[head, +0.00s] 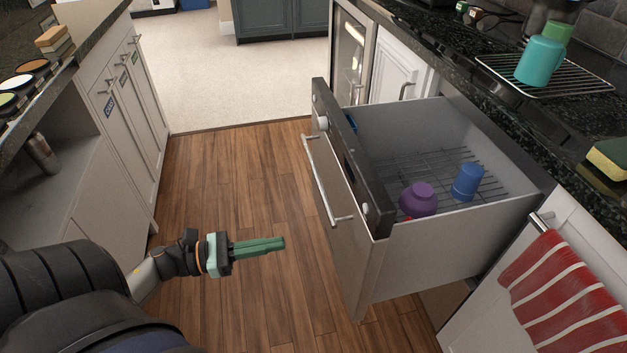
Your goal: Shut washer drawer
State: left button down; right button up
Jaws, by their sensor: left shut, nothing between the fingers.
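The washer drawer (347,215) stands pulled out from the counter on the right, with a steel front, a long bar handle (318,178) and a dark top edge with knobs. Inside it a wire rack (438,168) holds a purple bowl-like item (418,199) and a blue cup (467,182). A small red item shows partly behind the drawer's near edge. My left gripper (284,242) is shut and empty. It is over the wood floor, to the left of the drawer front and apart from the handle. My right gripper is not in view.
A red striped towel (565,300) hangs at lower right. Cabinets (130,90) line the left. The wood floor between is clear.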

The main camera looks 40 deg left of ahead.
aim_at(349, 229)
pick_arm(q)
jog(key=x, duration=1.3)
jog(key=shift+w, duration=0.1)
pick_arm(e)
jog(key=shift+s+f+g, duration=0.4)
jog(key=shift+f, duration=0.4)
pick_arm(q)
jog(key=shift+r, duration=0.1)
